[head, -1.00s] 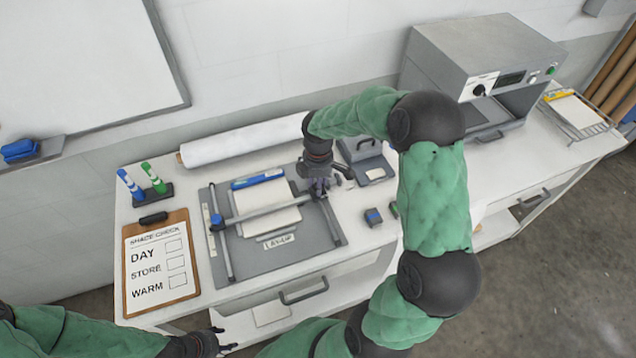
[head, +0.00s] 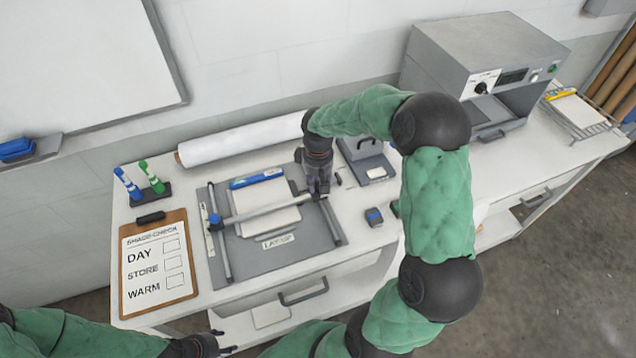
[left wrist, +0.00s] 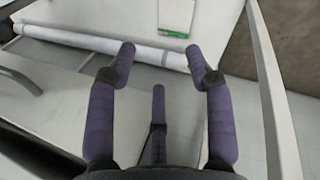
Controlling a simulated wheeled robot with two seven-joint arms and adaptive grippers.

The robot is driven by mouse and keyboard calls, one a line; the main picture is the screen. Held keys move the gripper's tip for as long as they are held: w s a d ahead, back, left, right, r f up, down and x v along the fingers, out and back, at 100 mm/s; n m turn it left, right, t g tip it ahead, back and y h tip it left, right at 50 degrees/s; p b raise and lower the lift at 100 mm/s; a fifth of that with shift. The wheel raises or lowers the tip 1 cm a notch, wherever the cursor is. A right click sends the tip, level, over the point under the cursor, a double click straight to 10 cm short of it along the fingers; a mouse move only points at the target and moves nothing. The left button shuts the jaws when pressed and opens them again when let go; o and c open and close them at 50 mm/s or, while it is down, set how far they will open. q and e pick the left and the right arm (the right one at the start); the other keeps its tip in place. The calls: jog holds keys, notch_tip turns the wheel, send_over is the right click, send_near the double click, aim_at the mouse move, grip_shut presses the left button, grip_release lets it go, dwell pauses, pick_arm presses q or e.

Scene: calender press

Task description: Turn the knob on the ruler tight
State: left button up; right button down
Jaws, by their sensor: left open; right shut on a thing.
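The ruler (head: 262,212) is a pale bar lying across the grey lay-up board (head: 290,258), over white sheets. A blue knob (head: 214,220) shows at its left end, on the left rail. My right gripper (head: 319,198) points down at the ruler's right end, by the right rail. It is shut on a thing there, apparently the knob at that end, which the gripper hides. My left gripper (head: 224,341) is low at the front of the bench, away from the ruler. It is open and empty in the left wrist view (left wrist: 160,50).
A clipboard (head: 125,280) lies left of the board, with a marker stand (head: 150,193) behind it. A white roll (head: 240,142) lies at the back. A blue-grey block (head: 373,217) and a grey box (head: 362,147) stand to the right. A press (head: 480,60) stands further right.

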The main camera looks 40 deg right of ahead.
jog(key=m+b, duration=0.1)
jog(key=m, duration=0.3)
jog(key=shift+m, duration=0.3)
jog(key=m, duration=0.3)
jog(key=shift+m+b, duration=0.35)
jog(key=shift+m, duration=0.05)
jog(key=m+b, duration=0.1)
jog(key=m, duration=0.3)
jog(key=shift+m, duration=2.1)
jog(key=c, duration=0.9)
grip_release()
jog(key=shift+r, duration=0.1)
